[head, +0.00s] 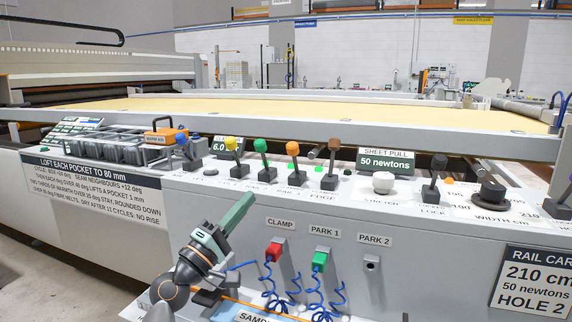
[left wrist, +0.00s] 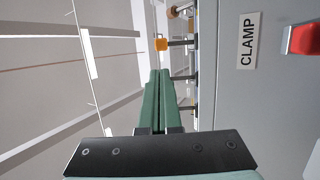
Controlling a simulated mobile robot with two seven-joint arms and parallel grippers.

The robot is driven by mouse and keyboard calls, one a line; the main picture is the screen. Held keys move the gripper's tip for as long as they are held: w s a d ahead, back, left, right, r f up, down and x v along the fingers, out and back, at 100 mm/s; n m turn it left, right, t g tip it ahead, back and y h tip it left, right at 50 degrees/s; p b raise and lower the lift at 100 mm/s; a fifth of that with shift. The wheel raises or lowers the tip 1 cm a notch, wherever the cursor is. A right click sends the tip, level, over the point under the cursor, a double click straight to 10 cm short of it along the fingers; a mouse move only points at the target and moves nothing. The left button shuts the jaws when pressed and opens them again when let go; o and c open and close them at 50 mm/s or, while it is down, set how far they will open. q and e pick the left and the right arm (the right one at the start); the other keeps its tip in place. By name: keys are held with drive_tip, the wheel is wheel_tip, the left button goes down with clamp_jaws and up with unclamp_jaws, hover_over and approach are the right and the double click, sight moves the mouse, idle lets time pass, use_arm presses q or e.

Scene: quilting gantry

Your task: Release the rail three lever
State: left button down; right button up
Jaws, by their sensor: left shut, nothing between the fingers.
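A row of levers stands on the console top in the head view: blue (head: 181,138), yellow (head: 230,144), green (head: 260,146), orange (head: 293,149) and brown (head: 334,145) knobs. Their small labels are too small to read, so I cannot tell which one is rail three. My left gripper (head: 248,198) has green fingers and is shut and empty, in front of the console and below the green lever. In the left wrist view, the shut fingers (left wrist: 156,75) point toward the row. The orange knob (left wrist: 161,44) shows just past the tips; the fingers hide other knobs. My right gripper is out of view.
A red plug (head: 275,251) under CLAMP and a green plug (head: 319,261) under PARK 1 stick out of the front panel with coiled blue cords. A white knob (head: 383,182), a black lever (head: 432,180) and a black dial (head: 490,194) stand to the right.

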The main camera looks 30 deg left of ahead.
use_arm(q)
drive_tip(key=shift+w, duration=0.15)
approach(289, 152)
drive_tip(key=x, duration=0.7)
drive_tip(key=shift+p, duration=0.35)
